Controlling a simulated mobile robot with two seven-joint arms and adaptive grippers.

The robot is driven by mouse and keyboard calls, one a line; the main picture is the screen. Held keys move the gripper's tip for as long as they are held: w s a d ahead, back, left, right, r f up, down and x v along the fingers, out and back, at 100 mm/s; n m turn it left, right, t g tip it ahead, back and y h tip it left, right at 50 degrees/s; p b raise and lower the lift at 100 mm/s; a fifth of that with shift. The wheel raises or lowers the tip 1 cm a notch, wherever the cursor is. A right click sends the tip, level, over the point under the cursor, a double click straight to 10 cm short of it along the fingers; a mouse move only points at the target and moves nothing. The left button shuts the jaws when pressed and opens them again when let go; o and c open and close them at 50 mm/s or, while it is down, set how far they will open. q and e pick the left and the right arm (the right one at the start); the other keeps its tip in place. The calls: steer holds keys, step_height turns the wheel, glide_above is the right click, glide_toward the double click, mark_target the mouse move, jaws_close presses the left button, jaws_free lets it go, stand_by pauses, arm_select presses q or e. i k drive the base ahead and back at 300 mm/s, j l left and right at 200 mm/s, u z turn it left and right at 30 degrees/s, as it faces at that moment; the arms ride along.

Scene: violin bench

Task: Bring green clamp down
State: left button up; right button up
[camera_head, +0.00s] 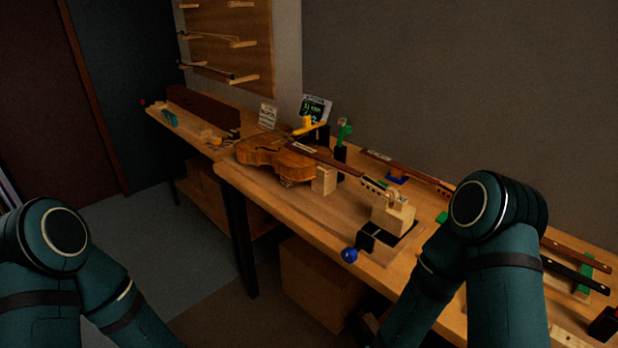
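A green clamp (343,130) stands upright on a black post (340,157) behind the violin's neck, on the wooden bench. Its head is raised above the level of the violin body. The violin (280,154) lies on the bench with its neck pointing right, toward a wooden block (392,214). A yellow clamp (309,127) reaches over the violin's body, just left of the green clamp. Neither of my grippers shows. Only upper parts of my arms appear at the lower left and lower right, and both are apart from the green clamp.
A blue knob (349,255) sticks out at the bench's front edge. A small screen (315,108) and a printed card (268,115) stand behind the violin. Dark fingerboard-like strips (575,271) lie at the right. Bare bench top lies in front of the violin.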

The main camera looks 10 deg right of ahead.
mark_target(344, 129)
steer(key=i+j+u, duration=0.1)
steer(key=i, duration=0.3)
steer(key=i+j+u, duration=0.15)
steer(key=i, duration=0.25)
steer(key=j, duration=0.1)
